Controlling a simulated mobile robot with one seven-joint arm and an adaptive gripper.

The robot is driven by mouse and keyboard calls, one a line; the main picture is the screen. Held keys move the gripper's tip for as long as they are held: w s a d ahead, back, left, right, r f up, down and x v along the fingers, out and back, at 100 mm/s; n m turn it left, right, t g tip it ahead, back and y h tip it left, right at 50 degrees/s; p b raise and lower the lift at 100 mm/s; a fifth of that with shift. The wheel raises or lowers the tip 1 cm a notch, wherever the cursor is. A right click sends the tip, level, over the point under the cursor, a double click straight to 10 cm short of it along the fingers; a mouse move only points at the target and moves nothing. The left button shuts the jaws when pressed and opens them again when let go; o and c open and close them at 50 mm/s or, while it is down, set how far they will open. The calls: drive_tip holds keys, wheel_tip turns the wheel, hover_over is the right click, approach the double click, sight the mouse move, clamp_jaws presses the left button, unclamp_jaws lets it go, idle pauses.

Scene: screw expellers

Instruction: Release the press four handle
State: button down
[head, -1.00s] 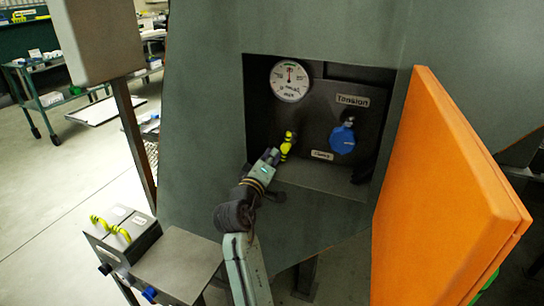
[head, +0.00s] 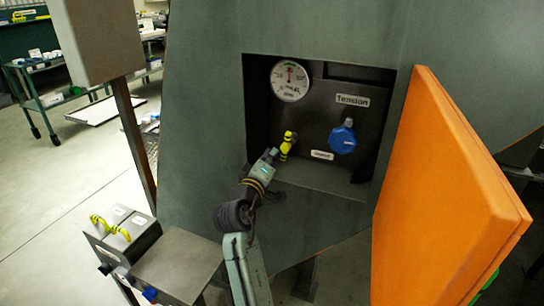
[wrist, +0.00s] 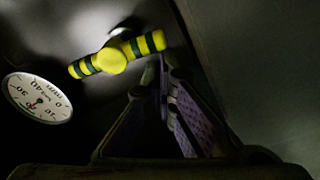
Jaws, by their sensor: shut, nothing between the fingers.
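The handle (head: 287,145) is a yellow bar with dark bands inside the recess of the grey-green machine, left of the blue tension knob (head: 342,139). In the wrist view the handle (wrist: 112,54) lies slantwise across the upper middle, with a round yellow hub at its centre. My gripper (head: 272,154) is just below and left of the handle in the head view. In the wrist view my gripper (wrist: 163,68) has its fingers together and empty, with the tips just below the handle's right half. I cannot tell whether they touch it.
A round gauge (head: 290,80) sits at the recess's upper left and shows in the wrist view (wrist: 37,98). An orange door (head: 445,190) stands open on the right. The recess walls are close around my gripper.

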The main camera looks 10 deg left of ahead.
drive_tip(key=shift+s, duration=0.1)
drive_tip(key=s+a, duration=0.1)
drive_tip(key=s, duration=1)
drive_tip(key=shift+s+a+f, duration=0.2)
drive_tip(key=shift+s+a, duration=0.05)
drive_tip(key=shift+s, duration=0.15)
